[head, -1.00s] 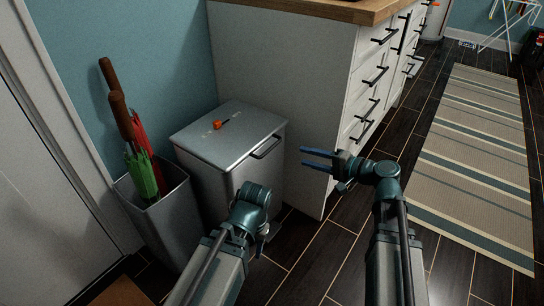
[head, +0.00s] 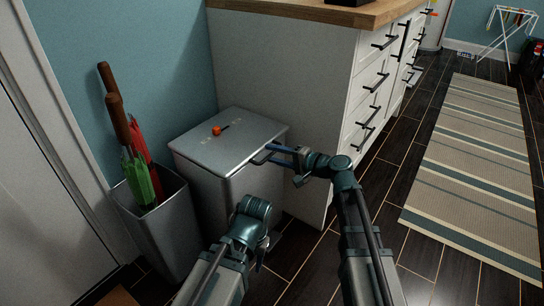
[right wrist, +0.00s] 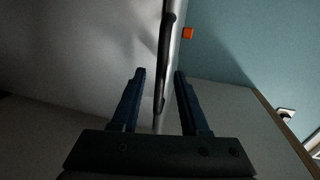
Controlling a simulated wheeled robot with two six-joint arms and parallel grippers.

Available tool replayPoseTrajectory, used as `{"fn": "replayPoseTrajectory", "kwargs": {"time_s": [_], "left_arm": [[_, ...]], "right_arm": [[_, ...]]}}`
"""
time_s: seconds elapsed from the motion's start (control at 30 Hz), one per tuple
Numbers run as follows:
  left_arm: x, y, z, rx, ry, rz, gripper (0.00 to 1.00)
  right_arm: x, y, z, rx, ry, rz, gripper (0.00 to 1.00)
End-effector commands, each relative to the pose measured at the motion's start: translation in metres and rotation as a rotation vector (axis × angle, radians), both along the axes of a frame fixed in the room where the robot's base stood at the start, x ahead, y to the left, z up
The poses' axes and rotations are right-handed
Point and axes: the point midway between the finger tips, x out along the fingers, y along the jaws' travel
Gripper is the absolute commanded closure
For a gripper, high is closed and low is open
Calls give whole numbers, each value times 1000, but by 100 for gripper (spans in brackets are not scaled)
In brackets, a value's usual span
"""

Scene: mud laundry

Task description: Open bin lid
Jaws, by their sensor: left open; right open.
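The grey metal bin stands against the white cabinet, and its flat lid (head: 225,142) is closed. A dark bar handle (head: 262,158) sits at the lid's front edge; it also shows in the right wrist view (right wrist: 165,50). My right gripper (head: 272,154) is open at the handle. In the right wrist view, the handle's bar lies between the two blue fingers (right wrist: 160,76) in the picture; I cannot tell whether they touch it. My left gripper (head: 267,243) is low in front of the bin, its fingers mostly hidden.
A small orange object (head: 216,130) lies on the lid. A grey umbrella stand (head: 165,232) with red and green umbrellas is left of the bin. The cabinet (head: 285,70) rises behind it. A striped rug (head: 470,170) lies on the open floor at right.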

Motion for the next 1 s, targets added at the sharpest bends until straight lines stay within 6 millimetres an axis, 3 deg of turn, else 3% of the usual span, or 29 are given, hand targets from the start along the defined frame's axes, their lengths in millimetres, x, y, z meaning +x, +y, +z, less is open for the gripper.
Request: {"fn": "replayPoseTrajectory", "kwargs": {"time_s": [0.43,0.47,0.7,1.0], "left_arm": [[0,0,-2,0,0,0,50],[0,0,-2,0,0,0,50],[0,0,-2,0,0,0,50],[0,0,-2,0,0,0,50]], "right_arm": [[6,9,-2,0,0,0,55],[6,9,-2,0,0,0,57],[5,8,-2,0,0,0,100],[5,8,-2,0,0,1,100]]}}
